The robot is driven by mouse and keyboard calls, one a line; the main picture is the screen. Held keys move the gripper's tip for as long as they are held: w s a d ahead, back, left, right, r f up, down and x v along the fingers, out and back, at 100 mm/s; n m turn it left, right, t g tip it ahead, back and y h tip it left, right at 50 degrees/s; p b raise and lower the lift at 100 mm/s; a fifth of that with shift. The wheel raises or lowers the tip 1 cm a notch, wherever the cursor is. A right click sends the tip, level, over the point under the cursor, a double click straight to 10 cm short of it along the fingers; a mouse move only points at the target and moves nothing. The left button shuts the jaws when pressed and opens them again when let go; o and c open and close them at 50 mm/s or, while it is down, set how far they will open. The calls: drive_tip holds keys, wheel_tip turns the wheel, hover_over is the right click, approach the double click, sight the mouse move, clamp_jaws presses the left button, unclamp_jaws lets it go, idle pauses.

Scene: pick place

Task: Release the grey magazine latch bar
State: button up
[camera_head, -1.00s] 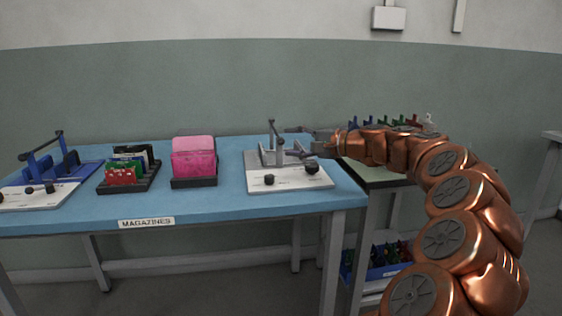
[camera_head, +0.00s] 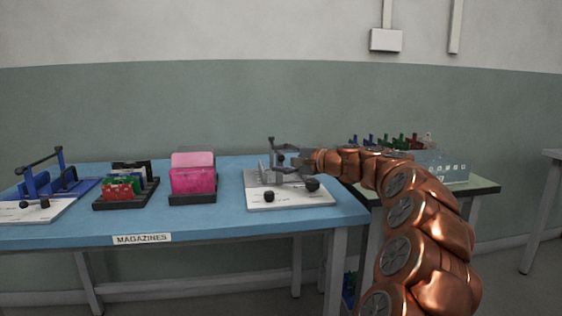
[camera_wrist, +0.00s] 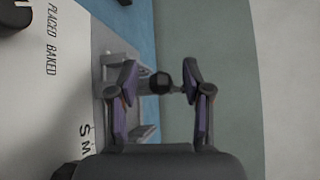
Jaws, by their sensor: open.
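The grey magazine fixture (camera_head: 262,180) stands on a white base plate at the right end of the blue table. Its upright grey latch bar (camera_head: 271,146) has a dark end at the top. My gripper (camera_head: 277,160) reaches in from the right and is open at the bar. In the wrist view, my gripper's two fingers (camera_wrist: 160,70) stand apart on either side of a round black knob (camera_wrist: 161,82) on the bar. I cannot tell whether either finger touches it. Grey parts of the fixture (camera_wrist: 112,75) show behind the left finger. My gripper hides part of the fixture in the head view.
The white base plate (camera_head: 290,199) carries two black knobs at its front. A pink magazine (camera_head: 193,179) in a black tray, a rack of coloured cards (camera_head: 121,188) and a blue fixture (camera_head: 55,185) stand to the left. A side table with a clear bin (camera_head: 444,167) is at right.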

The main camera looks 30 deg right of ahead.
drive_tip(key=shift+r, duration=0.1)
clamp_jaws()
idle(0.3)
idle(0.4)
